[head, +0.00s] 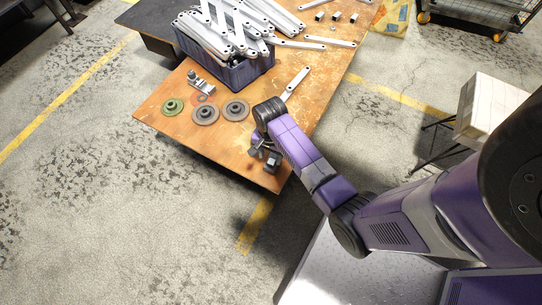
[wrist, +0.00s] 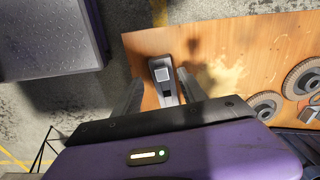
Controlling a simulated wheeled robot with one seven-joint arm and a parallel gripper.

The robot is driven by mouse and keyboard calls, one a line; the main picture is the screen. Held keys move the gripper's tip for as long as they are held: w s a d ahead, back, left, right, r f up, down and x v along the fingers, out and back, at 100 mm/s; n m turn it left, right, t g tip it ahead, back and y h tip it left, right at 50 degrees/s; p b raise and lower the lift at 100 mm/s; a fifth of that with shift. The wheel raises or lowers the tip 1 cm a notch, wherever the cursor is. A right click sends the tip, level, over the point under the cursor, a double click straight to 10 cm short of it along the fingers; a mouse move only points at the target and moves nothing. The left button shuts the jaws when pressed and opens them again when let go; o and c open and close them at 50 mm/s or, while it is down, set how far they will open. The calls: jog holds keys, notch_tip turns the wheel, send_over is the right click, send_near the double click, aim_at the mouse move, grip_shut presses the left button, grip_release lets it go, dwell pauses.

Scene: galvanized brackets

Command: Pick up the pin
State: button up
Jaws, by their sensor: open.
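A small grey metal piece with a lighter square block on it, apparently the pin (wrist: 163,78), lies on the wooden table near its edge in the wrist view. My gripper (wrist: 160,90) is open, with one finger to each side of this piece and a gap to each finger. I cannot tell how far above the table the fingers are. In the head view my gripper (head: 264,158) is over the table's near corner, and the piece is hard to tell apart from the dark fingers there.
A white box (head: 488,107) stands at the right.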

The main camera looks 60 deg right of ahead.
aim_at(271, 161)
jog(key=f, duration=0.2)
jog(key=d+f+b, duration=0.1)
jog(key=f, duration=0.2)
jog(key=shift+w+f, duration=0.1)
jog(key=shift+f, duration=0.05)
grip_shut()
